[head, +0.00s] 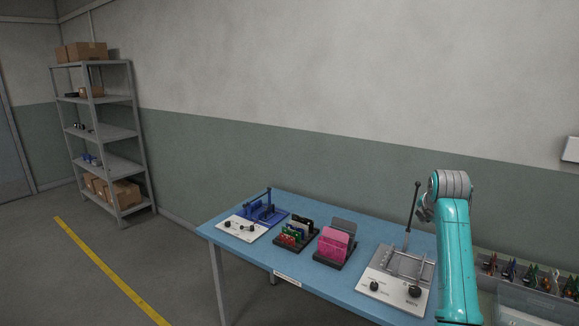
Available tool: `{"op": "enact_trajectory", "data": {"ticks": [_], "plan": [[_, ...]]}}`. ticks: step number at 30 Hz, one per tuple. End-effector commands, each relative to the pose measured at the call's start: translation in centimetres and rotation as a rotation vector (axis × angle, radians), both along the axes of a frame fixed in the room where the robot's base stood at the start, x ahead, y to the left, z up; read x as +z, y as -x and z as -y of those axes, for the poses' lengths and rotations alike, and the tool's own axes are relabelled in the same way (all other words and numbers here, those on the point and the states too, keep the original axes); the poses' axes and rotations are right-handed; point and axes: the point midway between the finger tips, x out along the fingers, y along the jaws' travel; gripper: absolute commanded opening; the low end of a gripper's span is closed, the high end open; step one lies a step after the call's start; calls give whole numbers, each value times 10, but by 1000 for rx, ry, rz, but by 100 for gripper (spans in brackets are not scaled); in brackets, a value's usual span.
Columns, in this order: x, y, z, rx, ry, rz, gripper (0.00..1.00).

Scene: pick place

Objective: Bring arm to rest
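My teal arm rises at the right of the head view, bent at a grey joint near the top. A small part of my gripper (424,208) seems to show just left of that joint, above the back of the blue table (312,273). The rest of it is hidden behind the arm, so I cannot see its fingers or whether it holds anything.
On the table stand a white fixture with knobs and a lever (392,292), a rack with pink boards (334,244), a rack with mixed cards (295,235) and a blue-and-white device (245,228). Grey bins (530,301) lie right of my arm. A shelf (103,134) stands far left.

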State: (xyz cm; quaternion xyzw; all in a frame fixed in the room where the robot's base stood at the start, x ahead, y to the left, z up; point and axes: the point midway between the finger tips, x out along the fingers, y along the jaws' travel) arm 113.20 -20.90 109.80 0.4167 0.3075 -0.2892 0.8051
Motion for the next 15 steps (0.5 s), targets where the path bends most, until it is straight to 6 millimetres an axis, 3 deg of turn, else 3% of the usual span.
{"op": "enact_trajectory", "data": {"ticks": [8, 15], "plan": [[-104, 22, -25, -108, -116, 76, 0], [-198, 65, -52, -225, -255, 168, 0]]}}
